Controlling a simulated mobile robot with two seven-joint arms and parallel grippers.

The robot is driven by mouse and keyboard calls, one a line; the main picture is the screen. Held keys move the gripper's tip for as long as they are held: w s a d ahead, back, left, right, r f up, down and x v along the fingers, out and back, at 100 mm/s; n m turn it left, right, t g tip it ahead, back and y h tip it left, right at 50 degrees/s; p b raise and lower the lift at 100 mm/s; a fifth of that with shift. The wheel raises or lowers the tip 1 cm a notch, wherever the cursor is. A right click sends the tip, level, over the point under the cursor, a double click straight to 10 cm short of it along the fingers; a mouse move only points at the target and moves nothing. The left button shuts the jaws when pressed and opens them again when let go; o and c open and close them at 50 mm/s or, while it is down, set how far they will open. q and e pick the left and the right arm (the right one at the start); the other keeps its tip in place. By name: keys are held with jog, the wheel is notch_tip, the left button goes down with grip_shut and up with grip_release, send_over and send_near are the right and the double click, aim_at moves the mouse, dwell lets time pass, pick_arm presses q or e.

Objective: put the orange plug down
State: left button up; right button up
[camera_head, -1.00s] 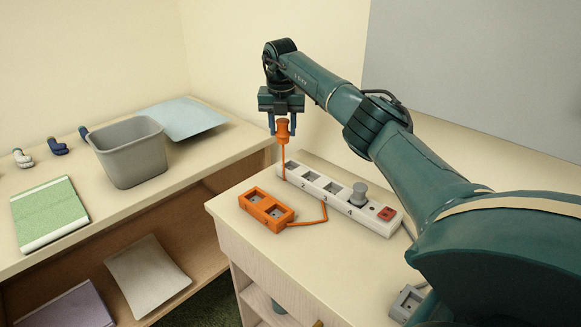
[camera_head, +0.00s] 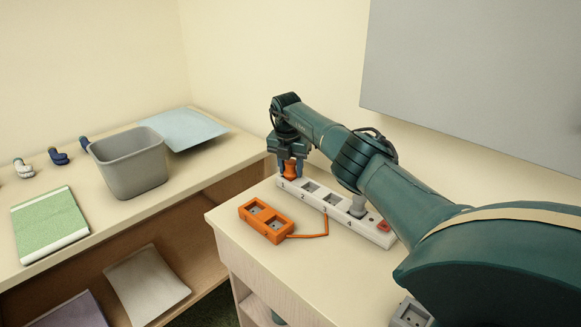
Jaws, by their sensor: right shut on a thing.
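The orange plug (camera_head: 290,168) is upright at the far left end of the white power strip (camera_head: 318,197), at the socket marked 1. My right gripper (camera_head: 288,165) is shut on it from above. I cannot tell whether the plug is fully seated in the socket. The strip's sockets 2 and 3 look empty, and a grey plug (camera_head: 358,203) stands at socket 4. An orange double socket box (camera_head: 266,221) lies in front of the strip, with an orange cord running to the strip's front side. My left gripper is not in view.
A grey bin (camera_head: 130,165), a green book (camera_head: 48,224) and a light blue sheet (camera_head: 185,130) are on the left counter. A grey socket box (camera_head: 411,313) is at the bottom right. The cabinet top in front of the strip has free room.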

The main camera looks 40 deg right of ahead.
aim_at(288, 176)
jog(key=shift+f, duration=0.25)
jog(key=shift+s+a+f+b, duration=0.1)
jog(key=shift+s+f+b, duration=0.1)
jog(key=shift+f+b, duration=0.2)
jog(key=o, duration=1.1)
jog(key=shift+f, duration=0.15)
jog(key=shift+r, duration=0.35)
jog(key=r, duration=0.4)
jog(key=a+r, duration=0.1)
jog(key=r, duration=0.7)
jog(key=shift+s+a+r+p, duration=0.2)
jog(key=shift+s+r+p, duration=0.1)
jog(key=shift+r, duration=0.1)
